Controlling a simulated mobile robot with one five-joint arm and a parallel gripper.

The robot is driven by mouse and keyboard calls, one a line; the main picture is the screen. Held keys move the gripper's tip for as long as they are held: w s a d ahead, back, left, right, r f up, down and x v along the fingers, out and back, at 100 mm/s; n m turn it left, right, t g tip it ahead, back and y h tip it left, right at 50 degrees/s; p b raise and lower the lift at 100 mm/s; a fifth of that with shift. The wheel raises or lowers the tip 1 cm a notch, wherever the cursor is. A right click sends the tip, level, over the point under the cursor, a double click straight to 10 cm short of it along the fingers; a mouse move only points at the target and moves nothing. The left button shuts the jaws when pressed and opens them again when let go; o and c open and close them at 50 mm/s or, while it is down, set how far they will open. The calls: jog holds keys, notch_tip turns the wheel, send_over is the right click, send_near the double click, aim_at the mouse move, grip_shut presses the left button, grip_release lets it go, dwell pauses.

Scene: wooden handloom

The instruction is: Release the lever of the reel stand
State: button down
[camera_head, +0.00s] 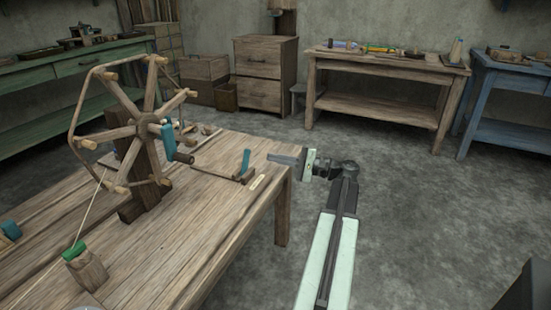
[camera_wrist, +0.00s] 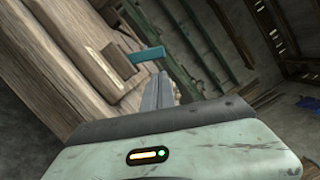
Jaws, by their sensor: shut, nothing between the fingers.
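The reel stand (camera_head: 138,128) stands on the wooden table, a wheel of wooden spokes on an upright post. A teal handle (camera_head: 245,162) stands upright near the table's right edge, at the end of a low wooden bar; it also shows in the wrist view (camera_wrist: 147,54). Another teal piece (camera_head: 168,138) sits by the wheel's hub. I cannot tell for sure which is the lever. My gripper (camera_head: 272,157) is shut and empty, pointing left just right of the edge handle. In the wrist view its fingers (camera_wrist: 157,88) end close to that handle; contact cannot be told.
The wooden table (camera_head: 215,225) fills the left foreground. A wooden bench (camera_head: 385,62), a blue bench (camera_head: 510,75) and a drawer cabinet (camera_head: 262,75) stand behind.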

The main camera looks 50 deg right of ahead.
aim_at(245, 163)
jog(key=x, duration=0.6)
jog(key=shift+a, duration=0.1)
